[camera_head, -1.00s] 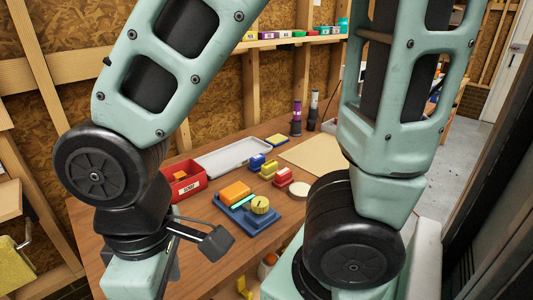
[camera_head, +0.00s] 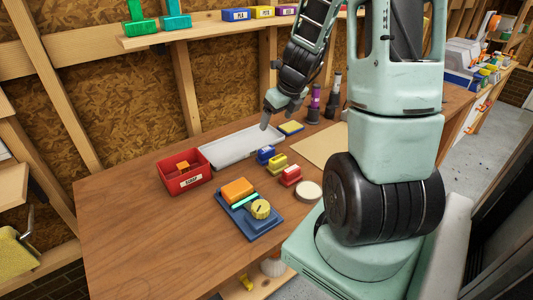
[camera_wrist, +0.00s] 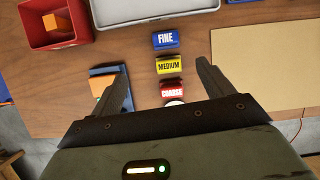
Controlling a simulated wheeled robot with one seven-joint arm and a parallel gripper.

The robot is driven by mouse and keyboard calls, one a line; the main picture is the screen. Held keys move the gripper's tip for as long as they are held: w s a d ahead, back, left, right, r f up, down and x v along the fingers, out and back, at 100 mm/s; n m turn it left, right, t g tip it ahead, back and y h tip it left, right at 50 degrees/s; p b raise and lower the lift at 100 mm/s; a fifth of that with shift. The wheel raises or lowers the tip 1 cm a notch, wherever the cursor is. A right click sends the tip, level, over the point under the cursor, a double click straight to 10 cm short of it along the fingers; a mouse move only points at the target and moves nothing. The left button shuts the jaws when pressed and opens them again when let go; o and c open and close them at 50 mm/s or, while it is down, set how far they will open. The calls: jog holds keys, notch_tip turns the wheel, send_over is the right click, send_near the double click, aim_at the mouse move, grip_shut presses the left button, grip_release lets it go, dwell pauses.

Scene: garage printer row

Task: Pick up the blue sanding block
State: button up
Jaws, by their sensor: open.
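The blue sanding block (camera_head: 265,154), labelled FINE in the wrist view (camera_wrist: 165,40), stands on the wooden bench at the back of a short row. The yellow MEDIUM block (camera_head: 276,164) and the red COARSE block (camera_head: 290,175) stand in front of it; the wrist view shows all three. My gripper (camera_head: 268,120) is above the back of the bench, apart from the blocks. In the wrist view its two fingers (camera_wrist: 162,66) are spread and empty, with the blue block beyond the tips, roughly centred between them.
A grey tray (camera_head: 206,151) lies left of the blocks, beside a red bin (camera_head: 160,180) holding an orange piece. A blue tray (camera_head: 262,228) with an orange block and yellow dial is nearer. A tan board (camera_head: 312,157) lies to the right. The bench's front left is clear.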

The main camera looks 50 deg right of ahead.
jog(key=d+f+m, duration=0.1)
jog(key=f, duration=0.1)
jog(key=b, duration=0.1)
send_over(266, 148)
jog(key=s, duration=0.3)
jog(key=f, duration=0.8)
jog(key=shift+w+a+f, duration=0.15)
jog(key=shift+a+f, duration=0.1)
jog(key=shift+f, duration=0.05)
jog(key=shift+p+x, duration=0.8)
jog(key=shift+x, duration=2.25)
jog(key=shift+w, duration=0.1)
jog(key=shift+r, duration=0.1)
jog(key=c, duration=1.1)
